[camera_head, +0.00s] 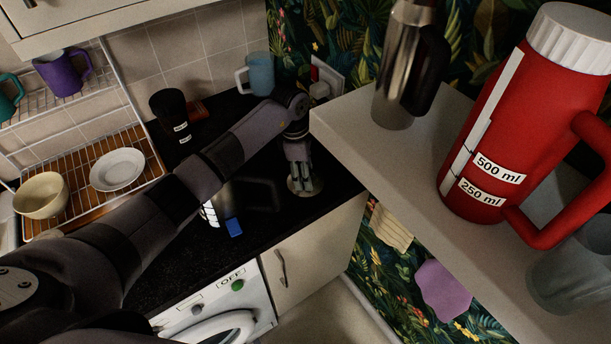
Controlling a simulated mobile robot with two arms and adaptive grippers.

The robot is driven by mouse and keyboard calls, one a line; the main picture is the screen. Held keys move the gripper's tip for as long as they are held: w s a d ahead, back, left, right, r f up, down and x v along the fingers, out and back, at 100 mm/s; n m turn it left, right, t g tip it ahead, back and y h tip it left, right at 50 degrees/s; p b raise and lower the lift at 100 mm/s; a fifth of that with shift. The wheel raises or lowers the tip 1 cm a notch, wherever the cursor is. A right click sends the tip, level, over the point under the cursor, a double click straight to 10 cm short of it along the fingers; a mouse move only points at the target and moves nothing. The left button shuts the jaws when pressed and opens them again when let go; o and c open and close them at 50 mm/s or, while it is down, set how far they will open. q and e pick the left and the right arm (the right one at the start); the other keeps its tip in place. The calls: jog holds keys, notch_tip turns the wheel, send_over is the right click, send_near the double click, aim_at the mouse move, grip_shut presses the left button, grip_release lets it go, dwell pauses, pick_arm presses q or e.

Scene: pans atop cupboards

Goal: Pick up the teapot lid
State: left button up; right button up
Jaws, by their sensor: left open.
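My left arm reaches across from the left to the black counter. My left gripper (303,184) points down there, open, with its fingertips right over a small round pale disc (292,187) that looks like the teapot lid. The fingers cover most of the disc, and I cannot tell whether they touch it. A shiny metal pot (222,201) with a black handle, which seems to be the teapot, stands to the left of the gripper. My arm hides part of it. My right gripper is not in view.
A pale shelf (345,125) juts out at right, close to the arm, bearing a steel flask (402,70), a red jug (500,120) and a glass. A black cup (170,108) and blue mug (261,72) stand behind the arm. A dish rack (90,150) is at left.

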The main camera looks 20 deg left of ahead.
pick_arm(q)
jog(key=shift+f, duration=0.1)
grip_shut()
dwell(0.7)
